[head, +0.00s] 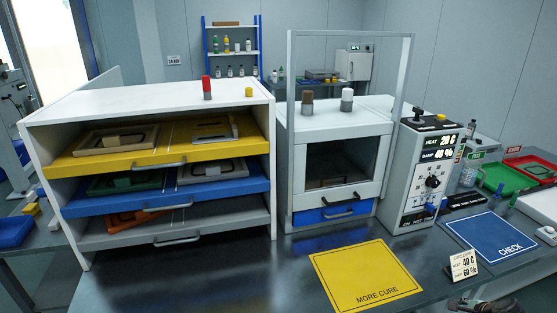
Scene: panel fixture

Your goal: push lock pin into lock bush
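I cannot tell for certain which part is the lock pin or the lock bush. The grey control box (431,177) stands right of the white oven cabinet. It has a display reading heat 20 C and damp 40 %, a round dark dial (432,182) and a small blue knob (430,207) low on its front. On its top are a black knob (418,113) and a small yellow piece (441,117). A dark part at the bottom right edge, cut off by the frame, may be my gripper (480,304); its fingers cannot be made out.
A white drawer cabinet (150,98) with yellow, blue and grey trays stands left. The oven cabinet (337,128) has a tall frame around it. The front-left bench is clear.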

